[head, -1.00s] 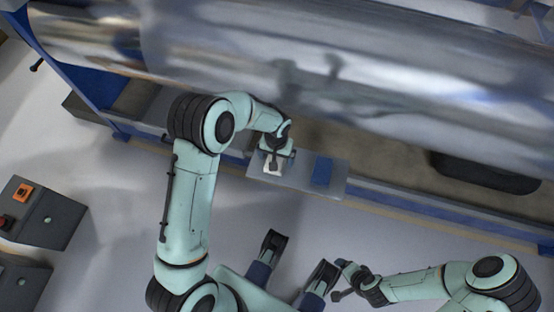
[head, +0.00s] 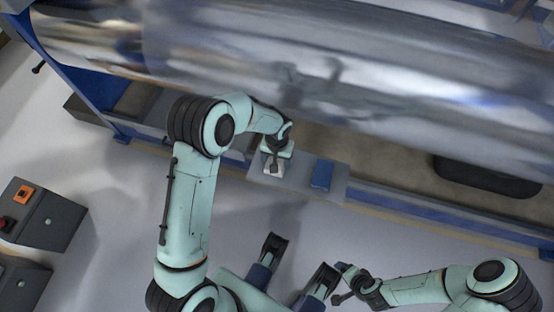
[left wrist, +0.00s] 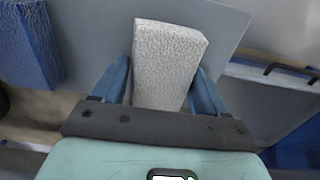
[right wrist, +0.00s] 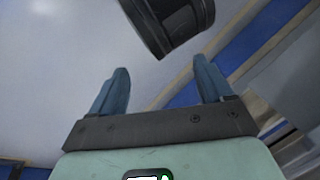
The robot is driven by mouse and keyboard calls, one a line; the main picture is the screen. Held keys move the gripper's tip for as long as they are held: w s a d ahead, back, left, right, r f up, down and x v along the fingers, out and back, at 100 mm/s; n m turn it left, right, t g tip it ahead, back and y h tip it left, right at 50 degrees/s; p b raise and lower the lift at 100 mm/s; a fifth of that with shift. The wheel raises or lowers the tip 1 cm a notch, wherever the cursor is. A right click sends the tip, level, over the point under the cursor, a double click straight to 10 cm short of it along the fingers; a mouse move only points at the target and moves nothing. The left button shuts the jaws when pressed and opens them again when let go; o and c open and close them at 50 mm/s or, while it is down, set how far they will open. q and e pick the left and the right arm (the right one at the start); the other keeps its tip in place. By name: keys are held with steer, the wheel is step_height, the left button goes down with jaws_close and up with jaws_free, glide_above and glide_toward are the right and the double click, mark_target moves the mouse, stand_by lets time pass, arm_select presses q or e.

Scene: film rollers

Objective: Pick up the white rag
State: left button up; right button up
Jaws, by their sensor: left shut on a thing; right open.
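The white rag (left wrist: 168,58) is a pale, textured block between the two blue fingers of my left gripper (left wrist: 160,85) in the left wrist view. That gripper is shut on it. In the head view the rag (head: 273,170) shows partly below my left gripper (head: 274,164), over the grey shelf. I cannot tell whether the rag still touches the shelf. My right gripper (right wrist: 160,85) is open, with nothing between its fingers. In the head view it (head: 338,283) is at the lower middle, well away from the shelf.
A blue rag (head: 321,174) lies on the grey shelf (head: 340,187), right of the white one; it also shows in the left wrist view (left wrist: 30,45). A large shiny roller (head: 320,60) spans the back. A dark control box (head: 40,215) stands at the left. The pale floor is open in front.

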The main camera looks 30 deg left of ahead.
arm_select(q)
step_height(320, 180, up, 19)
steer(key=p, duration=0.4)
steer(key=shift+f, duration=0.2)
arm_select(e)
steer(key=s+a+r+g+y, duration=0.1)
steer(key=s+a+r+g, duration=0.1)
steer(key=s+r, duration=0.3)
steer(key=shift+s+a, duration=0.5)
steer(key=shift+s, duration=0.15)
arm_select(q)
steer(key=shift+o, duration=0.5)
